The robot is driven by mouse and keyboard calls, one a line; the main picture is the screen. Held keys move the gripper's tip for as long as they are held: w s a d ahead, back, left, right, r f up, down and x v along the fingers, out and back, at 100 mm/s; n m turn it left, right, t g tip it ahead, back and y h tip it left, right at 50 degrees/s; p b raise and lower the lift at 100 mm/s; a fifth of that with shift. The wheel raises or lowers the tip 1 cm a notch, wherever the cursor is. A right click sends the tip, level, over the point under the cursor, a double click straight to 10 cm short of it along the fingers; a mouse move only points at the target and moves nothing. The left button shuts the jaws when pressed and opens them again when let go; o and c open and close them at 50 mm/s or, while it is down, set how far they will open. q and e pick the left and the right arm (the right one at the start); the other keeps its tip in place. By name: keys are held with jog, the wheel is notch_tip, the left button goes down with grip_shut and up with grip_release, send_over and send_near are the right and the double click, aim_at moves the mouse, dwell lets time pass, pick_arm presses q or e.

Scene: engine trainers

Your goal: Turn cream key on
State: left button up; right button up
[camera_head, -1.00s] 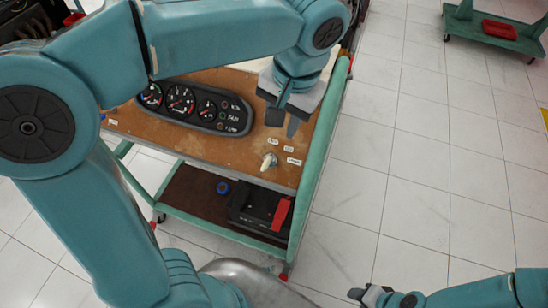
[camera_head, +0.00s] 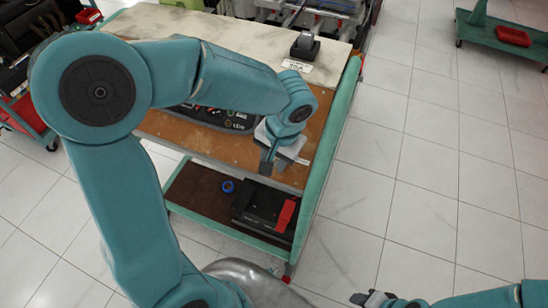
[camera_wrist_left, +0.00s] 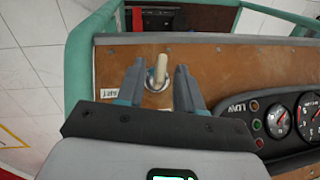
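The cream key (camera_wrist_left: 159,69) sticks out of a round metal switch on the brown panel (camera_wrist_left: 225,66) in the left wrist view. My left gripper (camera_wrist_left: 159,88) is open, with one finger on each side of the key and a gap to both. In the head view my left gripper (camera_head: 270,162) is low over the panel's front edge and hides the key. A label (camera_wrist_left: 109,93) shows partly beside the left finger. My right gripper (camera_head: 372,298) is at the bottom of the head view, away from the cart; its fingers are too small to read.
The gauge cluster (camera_head: 222,116) is partly behind my left arm. A pale top (camera_head: 190,25) carries a black part (camera_head: 305,45). A black box (camera_head: 262,205) with a red strip lies on the lower shelf.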

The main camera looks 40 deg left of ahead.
pick_arm(q)
jog(key=shift+f, duration=0.2)
grip_shut()
jog(key=shift+d+f+m+y+b, duration=0.15)
jog(key=shift+f+m+y+b, duration=0.05)
jog(key=shift+m+y+b, duration=0.35)
jog(key=shift+d+f+m+y+b, duration=0.1)
jog(key=shift+f+m+y+b, duration=0.1)
jog(key=shift+m+y+b, duration=0.35)
jog(key=shift+d+m+y+b, duration=0.1)
jog(key=shift+m+y+b, duration=0.2)
jog(key=shift+y+b, duration=0.15)
jog(key=shift+r+m+y, duration=0.2)
jog(key=shift+m+y, duration=0.25)
jog(key=shift+m, duration=0.05)
jog(key=shift+s, duration=0.1)
